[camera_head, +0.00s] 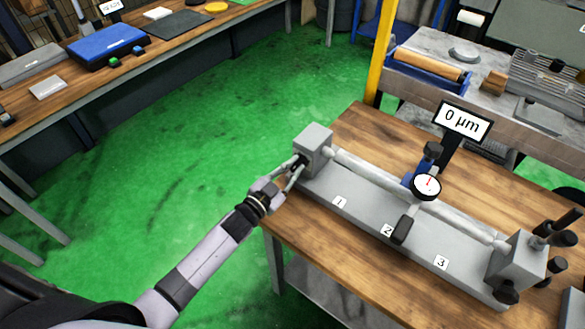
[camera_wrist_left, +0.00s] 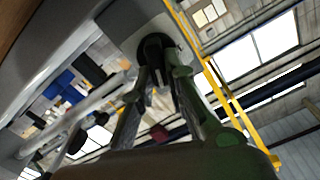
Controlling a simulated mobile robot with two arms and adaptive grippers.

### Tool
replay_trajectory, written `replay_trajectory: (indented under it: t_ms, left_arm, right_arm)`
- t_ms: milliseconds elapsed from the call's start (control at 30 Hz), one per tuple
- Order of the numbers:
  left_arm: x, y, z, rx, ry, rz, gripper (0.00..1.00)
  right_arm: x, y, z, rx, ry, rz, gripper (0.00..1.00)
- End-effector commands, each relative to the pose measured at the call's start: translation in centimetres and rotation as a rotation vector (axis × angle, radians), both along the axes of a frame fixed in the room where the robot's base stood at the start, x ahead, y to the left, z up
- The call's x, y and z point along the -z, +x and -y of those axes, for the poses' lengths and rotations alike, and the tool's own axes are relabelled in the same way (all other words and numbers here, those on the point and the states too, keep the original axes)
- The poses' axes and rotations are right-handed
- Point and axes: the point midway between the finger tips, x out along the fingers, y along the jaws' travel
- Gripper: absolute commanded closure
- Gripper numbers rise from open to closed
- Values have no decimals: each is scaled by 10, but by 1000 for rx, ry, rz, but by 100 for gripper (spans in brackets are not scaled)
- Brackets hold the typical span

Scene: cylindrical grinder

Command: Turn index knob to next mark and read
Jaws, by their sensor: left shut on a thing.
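A grey bench fixture (camera_head: 370,207) holds a pale cylindrical bar (camera_head: 372,173) between two end blocks. My left gripper (camera_head: 294,167) is at the left end block (camera_head: 313,148), shut on the dark index knob (camera_head: 301,160) on its outer face. In the left wrist view the black knob (camera_wrist_left: 154,46) sits between my fingertips. A round dial gauge (camera_head: 427,187) with a white face and red needle stands over the bar's middle. The sign (camera_head: 463,121) behind it reads 0 µm. Labels 1 (camera_head: 340,202), 2 and 3 mark the fixture's front. My right gripper is not in view.
The fixture stands on a wooden table (camera_head: 350,264). A black-tipped lever (camera_head: 402,229) juts from its front by label 2. Dark handles (camera_head: 550,237) stand at the right end. A yellow post (camera_head: 379,52) is behind. Green floor lies open to the left.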

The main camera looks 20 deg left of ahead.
Motion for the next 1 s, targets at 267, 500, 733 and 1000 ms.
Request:
replay_trajectory:
  t_ms: [267,500,733,1000]
  left_arm:
    - [0,0,0,0,2,2,100]
    - [0,0,0,0,2,1,76]
    - [0,0,0,0,2,1,67]
    - [1,-4,-2,1,1,-1,67]
  right_arm:
    - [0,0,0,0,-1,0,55]
    - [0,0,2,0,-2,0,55]
    - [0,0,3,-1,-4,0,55]
    - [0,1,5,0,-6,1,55]
